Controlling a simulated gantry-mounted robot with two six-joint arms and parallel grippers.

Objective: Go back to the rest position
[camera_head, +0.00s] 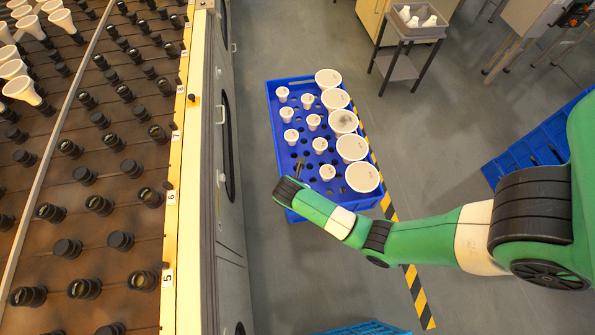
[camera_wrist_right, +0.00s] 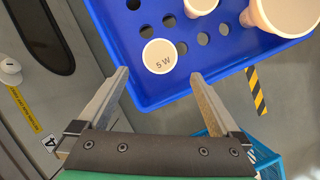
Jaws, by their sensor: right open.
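My right arm comes in from the right in the head view, with my right gripper (camera_head: 299,166) over the near-left corner of a blue crate (camera_head: 281,137). In the right wrist view my right gripper (camera_wrist_right: 158,88) is open, its two fingers apart with nothing between the tips. A bulb marked "5 W" (camera_wrist_right: 160,56) stands in the crate (camera_wrist_right: 150,97) just beyond the fingertips, apart from them. My left gripper is not in view.
The crate holds several small bulbs (camera_head: 313,122) and large bulbs (camera_head: 352,147). A burn-in rack (camera_head: 100,130) with rows of black sockets stands at left, a few bulbs at its far left. A grey trolley (camera_head: 408,45) stands at the back. Another blue crate (camera_head: 530,145) lies right. Floor between is clear.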

